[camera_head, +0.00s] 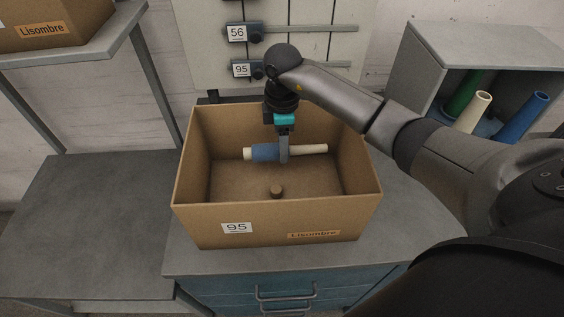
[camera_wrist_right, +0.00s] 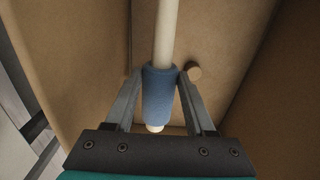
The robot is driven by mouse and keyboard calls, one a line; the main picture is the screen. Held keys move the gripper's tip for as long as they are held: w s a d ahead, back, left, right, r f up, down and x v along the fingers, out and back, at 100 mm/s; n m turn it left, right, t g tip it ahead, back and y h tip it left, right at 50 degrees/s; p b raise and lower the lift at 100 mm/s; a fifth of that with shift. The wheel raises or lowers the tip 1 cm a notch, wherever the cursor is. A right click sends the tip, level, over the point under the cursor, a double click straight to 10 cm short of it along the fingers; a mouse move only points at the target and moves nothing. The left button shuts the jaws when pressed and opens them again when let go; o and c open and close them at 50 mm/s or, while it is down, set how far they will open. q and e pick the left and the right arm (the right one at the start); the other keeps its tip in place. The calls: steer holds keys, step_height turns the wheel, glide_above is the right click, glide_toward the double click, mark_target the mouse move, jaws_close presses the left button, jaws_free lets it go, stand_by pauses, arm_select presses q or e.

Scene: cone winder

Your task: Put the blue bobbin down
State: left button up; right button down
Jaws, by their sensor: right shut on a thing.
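The blue bobbin (camera_head: 265,152) is a cream tube with a band of blue thread near its left end. It lies roughly level inside the open cardboard box (camera_head: 205,221) marked 95. My right gripper (camera_head: 284,158) reaches down into the box and is shut on the bobbin. In the right wrist view, the bobbin (camera_wrist_right: 160,95) sits between the two fingers (camera_wrist_right: 158,90), its cream tube running away to the top. I cannot tell whether the bobbin touches the box floor. My left gripper is not in view.
The box walls surround my gripper. A grey shelf unit (camera_head: 475,50) at right holds green, cream and blue cones. Grey table (camera_head: 90,225) at left is clear.

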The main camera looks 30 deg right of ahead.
steer(key=shift+f+b, duration=0.35)
steer(key=shift+f, duration=2.75)
steer(key=shift+f, duration=0.2)
steer(key=shift+c, duration=1.2)
jaws_free()
steer(key=shift+r, duration=0.1)
step_height(320, 180, up, 12)
steer(key=shift+r+p, duration=0.15)
steer(key=shift+p, duration=0.4)
